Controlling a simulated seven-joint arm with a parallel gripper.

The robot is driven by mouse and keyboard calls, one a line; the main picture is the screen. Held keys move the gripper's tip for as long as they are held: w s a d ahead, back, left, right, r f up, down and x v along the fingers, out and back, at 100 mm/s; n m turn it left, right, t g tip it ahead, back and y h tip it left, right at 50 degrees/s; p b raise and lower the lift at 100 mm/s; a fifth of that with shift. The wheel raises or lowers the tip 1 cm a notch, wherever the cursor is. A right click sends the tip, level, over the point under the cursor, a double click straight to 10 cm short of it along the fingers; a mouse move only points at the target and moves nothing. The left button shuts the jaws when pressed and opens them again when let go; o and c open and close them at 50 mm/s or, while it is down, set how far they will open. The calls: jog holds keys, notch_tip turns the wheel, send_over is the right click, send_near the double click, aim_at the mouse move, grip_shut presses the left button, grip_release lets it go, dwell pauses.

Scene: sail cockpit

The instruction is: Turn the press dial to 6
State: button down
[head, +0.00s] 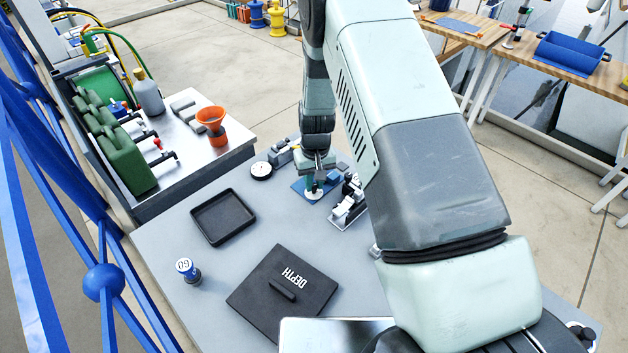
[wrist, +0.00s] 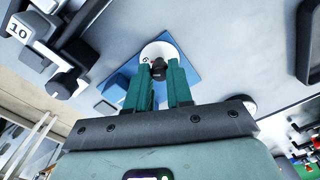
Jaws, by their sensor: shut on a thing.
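The press dial (head: 312,195) is a white disc on a blue base plate (head: 299,187), at the back of the grey table in the head view. In the wrist view the white dial face (wrist: 152,49) shows a dark central knob (wrist: 158,70) and a small dark mark near its edge, too small to read surely. My gripper (head: 314,187) points down over the dial. In the wrist view its green fingers (wrist: 160,78) are shut on the knob, one on each side. The fingers hide part of the dial and the blue plate.
A black-and-silver device (head: 348,204) stands close right of the dial. A round white gauge (head: 262,171) lies to the left.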

aim_at(315, 185)
jog(key=shift+m, duration=0.6)
jog(key=c, duration=1)
grip_release()
jog(key=shift+r, duration=0.1)
notch_tip(315, 185, up, 11)
jog(key=shift+d+f, duration=0.15)
